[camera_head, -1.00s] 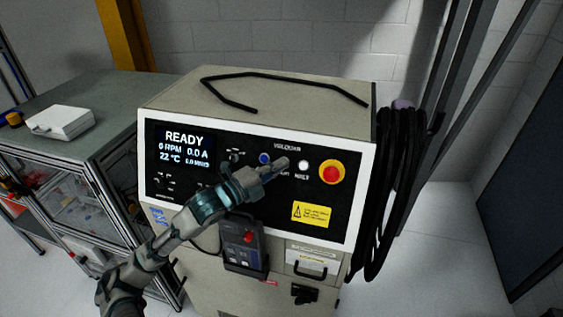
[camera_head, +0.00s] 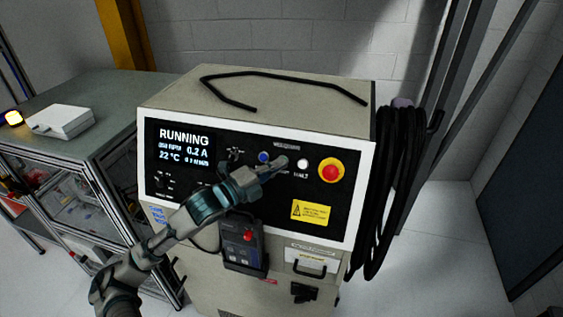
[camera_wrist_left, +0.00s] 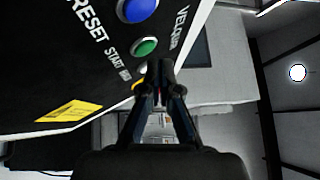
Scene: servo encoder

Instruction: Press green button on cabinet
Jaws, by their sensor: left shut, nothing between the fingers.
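The cabinet (camera_head: 270,97) is beige with a black front panel; its screen (camera_head: 184,143) reads RUNNING and 0.2 A. The green button (camera_wrist_left: 145,47) shows in the left wrist view, below the blue button (camera_wrist_left: 137,10). In the head view my gripper hides it. My left gripper (camera_head: 282,162) is shut and empty at the panel, its tips between the blue button (camera_head: 264,157) and a white round light (camera_head: 303,164). In the left wrist view the closed fingertips (camera_wrist_left: 160,70) are just beside the green button; whether they touch it I cannot tell. My right gripper is out of view.
A red stop knob on a yellow ring (camera_head: 331,172) is right of my gripper. A handheld pendant (camera_head: 241,245) hangs below. Black cables (camera_head: 385,190) hang on the cabinet's right. A bench (camera_head: 85,95) with a white box (camera_head: 62,122) and a lit amber lamp (camera_head: 13,118) stands left.

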